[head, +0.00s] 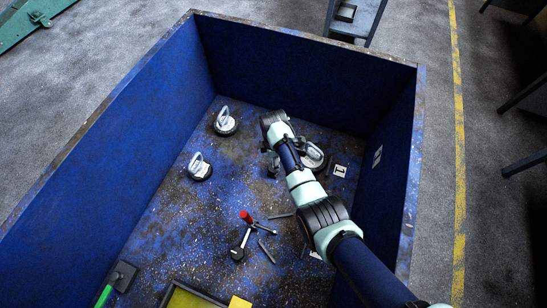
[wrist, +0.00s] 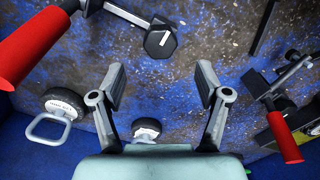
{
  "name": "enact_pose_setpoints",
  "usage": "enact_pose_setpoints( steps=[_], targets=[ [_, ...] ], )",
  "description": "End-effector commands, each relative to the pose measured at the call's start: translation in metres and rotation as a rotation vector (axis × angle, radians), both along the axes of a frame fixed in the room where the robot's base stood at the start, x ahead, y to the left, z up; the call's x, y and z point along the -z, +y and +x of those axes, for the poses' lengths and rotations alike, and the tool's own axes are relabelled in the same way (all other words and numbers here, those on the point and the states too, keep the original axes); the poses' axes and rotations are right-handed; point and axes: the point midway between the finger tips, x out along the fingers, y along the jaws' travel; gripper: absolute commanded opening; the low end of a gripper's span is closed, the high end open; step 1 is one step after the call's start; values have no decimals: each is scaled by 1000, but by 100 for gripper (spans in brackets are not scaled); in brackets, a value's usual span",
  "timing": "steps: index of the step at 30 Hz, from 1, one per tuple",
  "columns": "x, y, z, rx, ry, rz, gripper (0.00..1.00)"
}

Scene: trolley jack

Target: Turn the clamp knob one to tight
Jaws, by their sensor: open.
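In the wrist view a black hexagonal knob (wrist: 160,42) with a white mark like a 1 sits at the end of a grey bar, near a large red handle (wrist: 40,42). My gripper (wrist: 160,80) is open and empty; its two fingers stand apart on either side, below the knob in the picture and not touching it. In the head view my arm reaches into the blue bin and hides most of my gripper. A red-handled tool (head: 246,217) and a dark round end (head: 237,253) show on the floor; I cannot tell if these are the same parts.
Two round pads with loop handles (head: 225,122) (head: 200,168) stand on the bin floor, and another (head: 315,157) is beside my arm. A white label marked 1 (head: 340,170) lies near it. High blue walls (head: 290,65) enclose the bin. A red-handled clamp (wrist: 285,137) is at right.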

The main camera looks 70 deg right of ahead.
Motion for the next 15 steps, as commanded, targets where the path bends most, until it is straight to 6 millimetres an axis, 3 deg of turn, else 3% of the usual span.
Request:
enact_pose_setpoints(
  steps=[9,15],
  targets=[
    [56,1,0,0,0,1,75],
    [76,1,1,0,0,-1,75]
  ],
)
